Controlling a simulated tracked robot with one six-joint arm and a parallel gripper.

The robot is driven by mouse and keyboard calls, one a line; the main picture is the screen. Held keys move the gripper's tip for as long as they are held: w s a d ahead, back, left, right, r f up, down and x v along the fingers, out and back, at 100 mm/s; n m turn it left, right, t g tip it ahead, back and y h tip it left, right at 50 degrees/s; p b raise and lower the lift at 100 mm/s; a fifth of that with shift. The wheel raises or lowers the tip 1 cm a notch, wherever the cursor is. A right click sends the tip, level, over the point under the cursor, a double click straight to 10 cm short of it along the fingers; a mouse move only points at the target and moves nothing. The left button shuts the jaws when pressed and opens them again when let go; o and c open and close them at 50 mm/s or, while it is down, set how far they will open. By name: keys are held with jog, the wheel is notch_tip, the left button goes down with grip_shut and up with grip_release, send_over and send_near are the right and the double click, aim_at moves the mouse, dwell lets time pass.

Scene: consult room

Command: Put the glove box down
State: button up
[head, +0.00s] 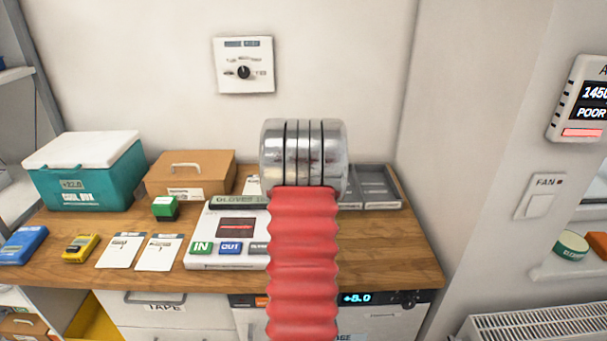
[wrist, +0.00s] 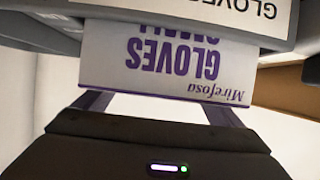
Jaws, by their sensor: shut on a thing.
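The glove box (wrist: 190,60) is white with purple print reading "GLOVES" and "Mirefosa", upside down in the wrist view. My gripper (wrist: 155,100) is shut on it, with a purple finger at each side of the box. A grey edge with a white "GLOVES" label (wrist: 225,12) lies just beyond the box at the top of the wrist view. I cannot tell whether the box touches it. The arm hides my gripper and the glove box there.
On the wooden counter (head: 390,250) stand a teal cool box (head: 85,180), a brown carton (head: 190,178), a green box (head: 165,208), cards (head: 120,250), a white IN/OUT panel (head: 225,262) and a grey tray (head: 372,190). The counter's front right is clear.

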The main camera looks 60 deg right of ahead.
jog(key=shift+f, duration=0.2)
jog(key=o, duration=1.2)
jog(key=shift+r, duration=0.45)
jog(key=shift+s+a+r, duration=0.15)
jog(key=shift+a+r, duration=0.05)
jog(key=v, duration=1.1)
jog(key=shift+s+a, duration=0.15)
jog(key=shift+a, duration=0.05)
